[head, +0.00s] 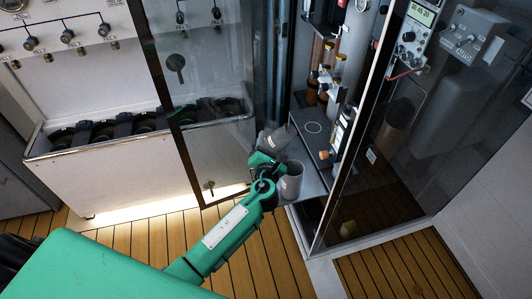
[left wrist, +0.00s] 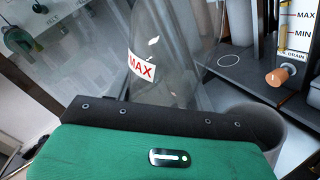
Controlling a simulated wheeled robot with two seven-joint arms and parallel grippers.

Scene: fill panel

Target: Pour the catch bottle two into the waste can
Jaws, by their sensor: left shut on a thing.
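My left gripper (head: 264,160) is shut on a clear, cone-shaped bottle (left wrist: 165,65) with a red MAX label. In the head view the bottle (head: 272,139) is a small greyish shape just above the gripper, partly hidden by it. I cannot tell its exact tilt or how much liquid is in it. The waste can (head: 292,182), a grey open-topped cylinder, stands just right of the gripper. Its rim also shows at the right of the left wrist view (left wrist: 270,117), partly hidden behind the gripper. My right gripper is not in view.
A dark shelf (head: 306,133) with a ring mark lies behind the can, inside a glass-doored cabinet. An orange-brown drain knob (left wrist: 278,77) sticks out below a MAX/MIN gauge (left wrist: 297,30). An open glass door (head: 205,100) stands left of the gripper. Several bottles (head: 326,80) stand farther back.

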